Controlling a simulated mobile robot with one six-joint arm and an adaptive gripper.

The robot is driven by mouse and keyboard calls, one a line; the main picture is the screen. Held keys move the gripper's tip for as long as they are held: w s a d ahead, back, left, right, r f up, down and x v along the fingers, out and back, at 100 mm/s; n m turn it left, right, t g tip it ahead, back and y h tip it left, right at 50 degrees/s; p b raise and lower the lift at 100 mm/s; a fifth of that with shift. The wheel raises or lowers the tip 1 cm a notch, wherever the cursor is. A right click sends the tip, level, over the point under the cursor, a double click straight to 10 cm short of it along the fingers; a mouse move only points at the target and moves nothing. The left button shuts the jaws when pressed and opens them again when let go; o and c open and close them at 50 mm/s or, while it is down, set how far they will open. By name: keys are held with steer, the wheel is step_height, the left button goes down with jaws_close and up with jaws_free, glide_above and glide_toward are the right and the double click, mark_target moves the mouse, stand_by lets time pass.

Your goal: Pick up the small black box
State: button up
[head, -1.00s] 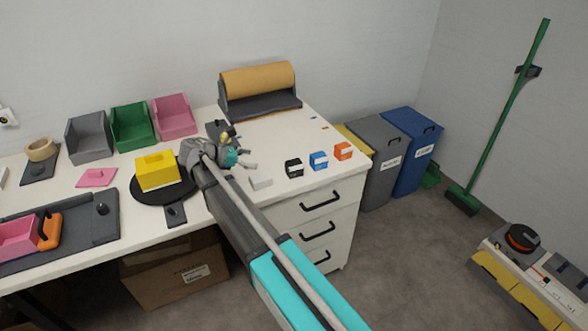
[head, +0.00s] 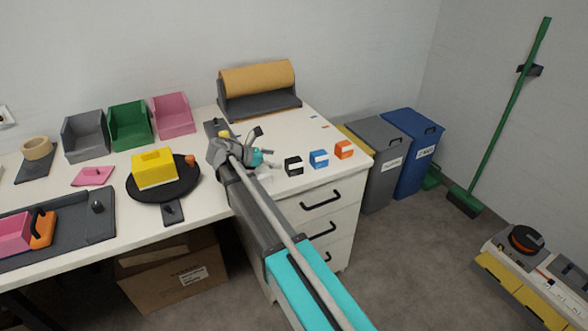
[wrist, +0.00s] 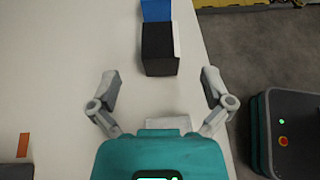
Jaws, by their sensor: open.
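The small black box (head: 293,167) stands on the white bench top near its front right, left of a blue box (head: 319,159) and an orange box (head: 344,149). In the wrist view the black box (wrist: 158,49) is upright, with a pale strip on its right side, and the blue box (wrist: 157,10) is just beyond it. My gripper (wrist: 161,84) is open and empty. Its fingers are spread left and right, short of the box's near face and apart from it. In the head view my gripper (head: 266,152) is just left of the black box.
A small white block (wrist: 168,123) lies between my fingers' bases, partly hidden by my gripper. A paper roll stand (head: 259,104) is at the back. The bench's right edge is near the boxes. A turntable (head: 180,188) with a yellow box (head: 154,170) is at left.

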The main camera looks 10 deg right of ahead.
mark_target(291, 161)
steer(key=shift+f+b+x, duration=0.2)
steer(key=shift+b+x, duration=0.85)
steer(key=shift+x, duration=1.2)
steer(key=shift+d, duration=0.3)
steer(key=c, duration=1)
